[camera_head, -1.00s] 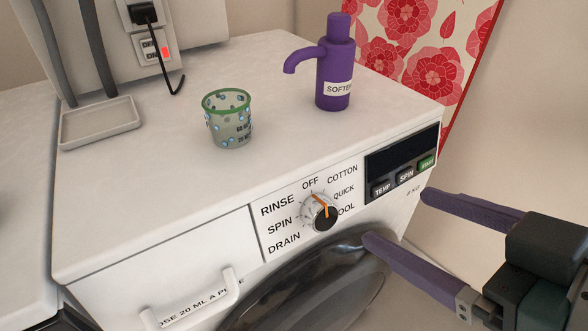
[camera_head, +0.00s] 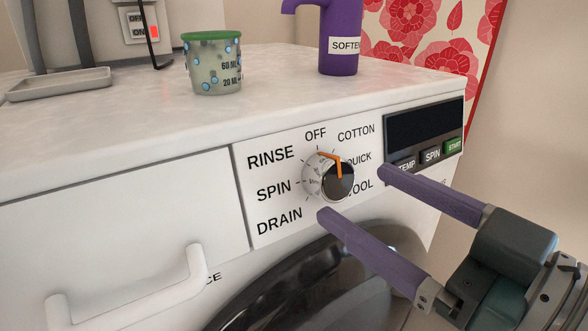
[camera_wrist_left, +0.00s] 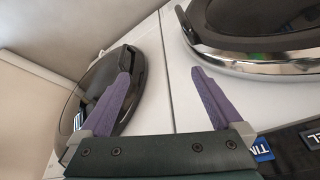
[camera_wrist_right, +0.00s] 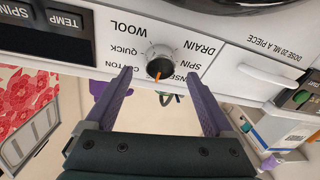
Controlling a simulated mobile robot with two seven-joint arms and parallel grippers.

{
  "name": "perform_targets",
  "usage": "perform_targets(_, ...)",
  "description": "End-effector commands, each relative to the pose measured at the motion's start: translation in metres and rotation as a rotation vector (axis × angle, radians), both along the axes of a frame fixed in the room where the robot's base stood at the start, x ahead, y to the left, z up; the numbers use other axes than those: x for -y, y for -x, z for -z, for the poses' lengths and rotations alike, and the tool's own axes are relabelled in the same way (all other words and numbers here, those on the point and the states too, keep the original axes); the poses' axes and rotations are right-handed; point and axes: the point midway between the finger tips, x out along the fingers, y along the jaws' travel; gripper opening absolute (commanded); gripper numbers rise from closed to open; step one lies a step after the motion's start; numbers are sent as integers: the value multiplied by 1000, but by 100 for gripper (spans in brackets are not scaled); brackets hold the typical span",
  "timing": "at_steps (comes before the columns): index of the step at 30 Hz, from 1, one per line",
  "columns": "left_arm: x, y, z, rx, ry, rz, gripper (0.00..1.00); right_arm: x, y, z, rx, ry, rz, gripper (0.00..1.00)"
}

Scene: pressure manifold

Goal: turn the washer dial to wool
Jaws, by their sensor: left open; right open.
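The washer dial (camera_head: 318,180) is a round silver knob with a dark face and an orange pointer mark, on the washer's front panel. Its mark points up toward OFF. The WOOL label (camera_head: 361,189) is at the dial's lower right, partly hidden by the dial. My right gripper (camera_head: 352,192) is open in front of the panel, one finger below the dial and one to its right. In the right wrist view the dial (camera_wrist_right: 160,56) shows upside down, ahead of and between the open fingers, apparently untouched. My left gripper (camera_wrist_left: 161,73) is open and empty, seen only in the left wrist view.
A measuring cup (camera_head: 213,68), a purple softener bottle (camera_head: 339,30) and a shallow tray (camera_head: 60,84) stand on the washer top. A display with buttons (camera_head: 423,133) is right of the dial. A drawer handle (camera_head: 130,300) sticks out at lower left; the round door (camera_head: 300,290) is below.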

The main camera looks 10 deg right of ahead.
Motion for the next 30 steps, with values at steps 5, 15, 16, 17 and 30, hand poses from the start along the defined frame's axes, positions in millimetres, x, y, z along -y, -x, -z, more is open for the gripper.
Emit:
perform_targets(5,0,0,8,0,-1,1,100,-10,-22,1,2,0,1,88)
perform_targets(15,-2,0,9,0,-8,6,100,-15,-30,0,-1,1,-1,88)
perform_targets(16,-2,0,9,0,-9,6,100,-15,-30,0,-1,1,-1,88)
perform_targets(17,-2,0,9,0,-9,6,100,-15,-30,0,-1,1,-1,88)
perform_targets(30,-2,0,9,0,-8,6,100,-15,-30,0,-1,1,-1,40)
